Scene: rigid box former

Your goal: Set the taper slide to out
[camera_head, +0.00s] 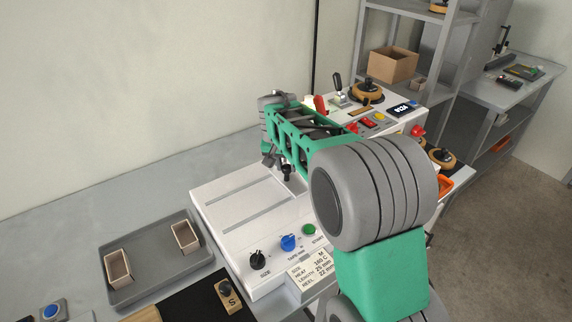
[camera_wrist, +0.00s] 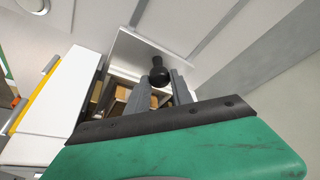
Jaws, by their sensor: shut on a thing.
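The machine (camera_head: 235,205) has a white top with long grooves. A black round-headed knob, the taper slide's handle as far as I can tell, stands at the far side of that top in the head view (camera_head: 287,174). In the wrist view the black knob (camera_wrist: 159,72) sits between the two grey fingers of my gripper (camera_wrist: 158,92). My gripper is shut on it. In the head view my arm hides part of the machine, and the fingers are hard to make out. The slide's marks cannot be read.
On the machine's front are a black size knob (camera_head: 257,261), a blue knob (camera_head: 288,242) and a green button (camera_head: 309,230). A grey tray (camera_head: 150,289) with two small boxes lies at the left. A control panel (camera_head: 398,121) stands behind my arm.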

